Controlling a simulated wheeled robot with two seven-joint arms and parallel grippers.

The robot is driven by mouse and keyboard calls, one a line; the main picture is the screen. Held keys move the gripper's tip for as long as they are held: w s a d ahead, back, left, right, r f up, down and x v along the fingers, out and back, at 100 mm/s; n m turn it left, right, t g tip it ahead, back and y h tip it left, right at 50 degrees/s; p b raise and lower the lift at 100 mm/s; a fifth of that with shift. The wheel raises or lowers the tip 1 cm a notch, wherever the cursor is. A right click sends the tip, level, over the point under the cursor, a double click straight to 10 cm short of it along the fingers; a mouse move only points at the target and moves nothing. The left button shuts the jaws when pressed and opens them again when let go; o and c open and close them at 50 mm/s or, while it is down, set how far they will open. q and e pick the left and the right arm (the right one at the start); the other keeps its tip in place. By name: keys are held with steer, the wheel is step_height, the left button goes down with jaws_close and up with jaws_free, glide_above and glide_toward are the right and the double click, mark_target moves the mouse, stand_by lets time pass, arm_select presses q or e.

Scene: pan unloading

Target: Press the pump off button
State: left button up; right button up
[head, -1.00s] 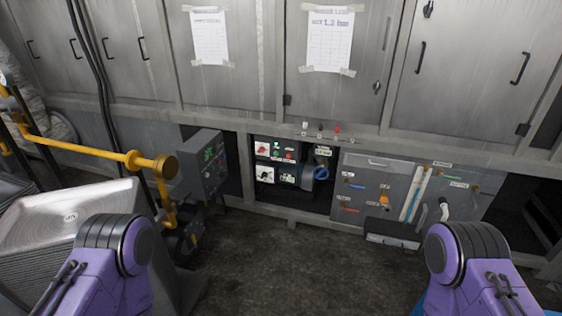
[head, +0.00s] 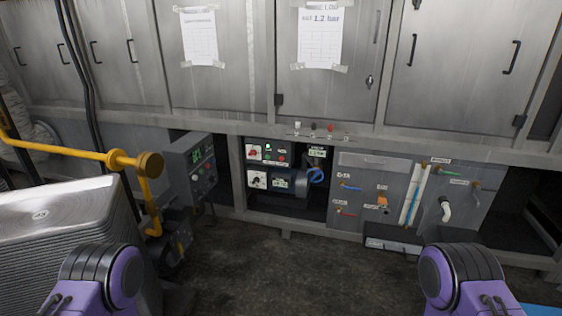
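A small control panel (head: 267,161) with white plates and small buttons sits in an open recess low in the cabinet wall. A red knob (head: 252,153) is at its upper left, a green light (head: 268,147) is at its top, and a small red button (head: 282,158) is on its right. The labels are too small to read, so I cannot tell which is the pump off button. Only my purple arm links show at the lower edges; neither gripper is in view.
A grey control box (head: 190,168) with a green display stands left of the recess. A yellow pipe (head: 60,148) and a stack of metal trays (head: 60,215) are at left. A valve panel (head: 385,200) is at right. The floor (head: 280,265) ahead is clear.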

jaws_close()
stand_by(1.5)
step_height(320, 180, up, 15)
steer(key=p, duration=1.5)
